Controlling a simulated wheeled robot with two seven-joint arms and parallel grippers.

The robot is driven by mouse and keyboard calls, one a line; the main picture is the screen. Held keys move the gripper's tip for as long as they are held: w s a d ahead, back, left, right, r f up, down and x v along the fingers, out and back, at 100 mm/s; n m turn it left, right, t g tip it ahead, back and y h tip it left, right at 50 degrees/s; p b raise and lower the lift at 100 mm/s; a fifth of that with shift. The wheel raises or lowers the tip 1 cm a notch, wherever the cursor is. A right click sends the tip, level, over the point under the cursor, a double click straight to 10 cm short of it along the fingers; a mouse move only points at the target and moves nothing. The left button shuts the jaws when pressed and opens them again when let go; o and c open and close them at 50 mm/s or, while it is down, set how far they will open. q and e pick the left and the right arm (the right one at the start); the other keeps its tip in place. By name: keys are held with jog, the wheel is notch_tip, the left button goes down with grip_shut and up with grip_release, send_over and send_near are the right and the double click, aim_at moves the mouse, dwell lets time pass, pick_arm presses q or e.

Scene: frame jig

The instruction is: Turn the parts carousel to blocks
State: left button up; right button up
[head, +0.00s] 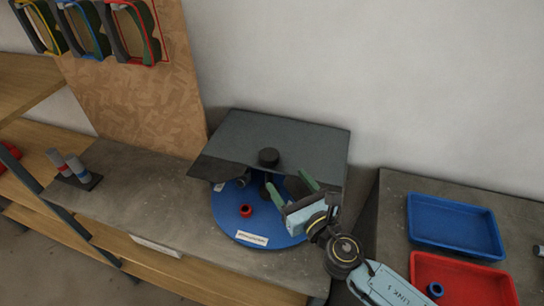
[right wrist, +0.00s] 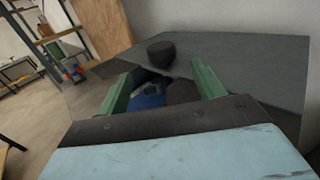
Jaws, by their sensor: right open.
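The parts carousel is a round blue disc (head: 226,216) on the grey bench, partly under a dark grey cover (head: 290,134). A red ring-shaped part (head: 246,211) lies on the disc's open front. A white label (head: 252,238) sits at the disc's front rim, too small to read. My right gripper (head: 289,184) is open over the disc's right side, its green fingers apart with nothing seen between them. My left gripper is out of view.
A blue tray (head: 453,243) and a red tray (head: 480,288) holding a small blue ring (head: 434,290) sit on the right bench. Grey and red cylinders (head: 75,167) stand at the left.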

aim_at(274, 162)
jog(key=x, duration=0.9)
jog(key=shift+w+b, duration=0.15)
jog(key=shift+b, duration=0.15)
jog(key=shift+c, duration=0.4)
jog(key=c, duration=1.3)
